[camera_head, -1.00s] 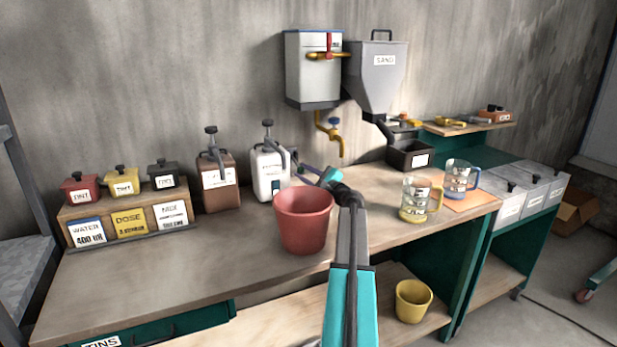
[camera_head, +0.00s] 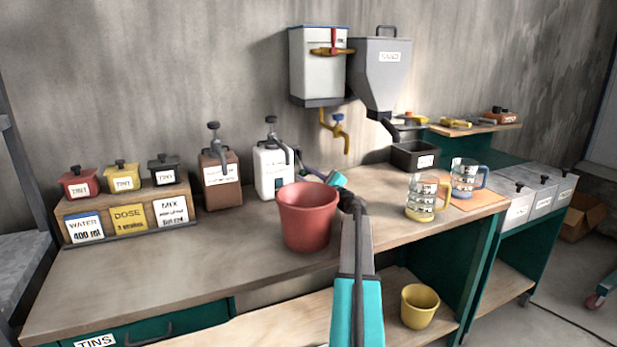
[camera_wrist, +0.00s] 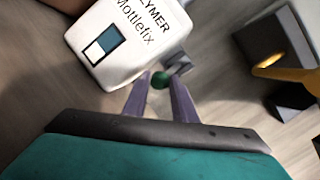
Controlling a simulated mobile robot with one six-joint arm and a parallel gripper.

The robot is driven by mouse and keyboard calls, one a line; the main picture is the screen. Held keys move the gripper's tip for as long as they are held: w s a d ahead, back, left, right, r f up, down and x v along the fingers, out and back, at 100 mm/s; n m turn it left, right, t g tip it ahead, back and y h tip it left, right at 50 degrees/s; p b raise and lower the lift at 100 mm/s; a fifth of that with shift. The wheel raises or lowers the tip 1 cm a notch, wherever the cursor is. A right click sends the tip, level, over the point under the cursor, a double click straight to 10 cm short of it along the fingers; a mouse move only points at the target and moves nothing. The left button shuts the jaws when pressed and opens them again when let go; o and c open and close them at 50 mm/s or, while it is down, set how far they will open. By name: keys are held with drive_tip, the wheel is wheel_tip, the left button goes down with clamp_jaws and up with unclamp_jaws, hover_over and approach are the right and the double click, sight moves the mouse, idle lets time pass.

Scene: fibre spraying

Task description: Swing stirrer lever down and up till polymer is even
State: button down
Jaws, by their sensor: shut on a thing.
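The white polymer container (camera_head: 272,174) stands on the bench, upright, with a dark pump head on top. In the wrist view it shows up close with the words POLYMER and Mottlefix (camera_wrist: 120,45) and a small two-tone level window (camera_wrist: 102,46), dark above and pale below. My gripper (camera_wrist: 159,79) is shut on a small green knob (camera_wrist: 160,82) beside the container, apparently the stirrer lever's end. A grey block (camera_wrist: 178,63) sits at the container's side behind the knob. In the head view my fingers reach the container's right side; the lever is too small to make out.
A red bucket (camera_head: 307,218) stands close in front, left of my arm. A brown container (camera_head: 221,180) stands left of the polymer. A yellow tap (camera_head: 340,132) hangs to the right, with measuring jugs (camera_head: 423,198) further right. The bench front left is clear.

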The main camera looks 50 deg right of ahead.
drive_tip(key=shift+f, duration=0.6)
drive_tip(key=c, duration=1.5)
unclamp_jaws()
drive_tip(key=shift+w+f, duration=0.1)
drive_tip(key=shift+o, duration=0.2)
drive_tip(key=shift+r, duration=0.3)
drive_tip(key=shift+a, duration=0.1)
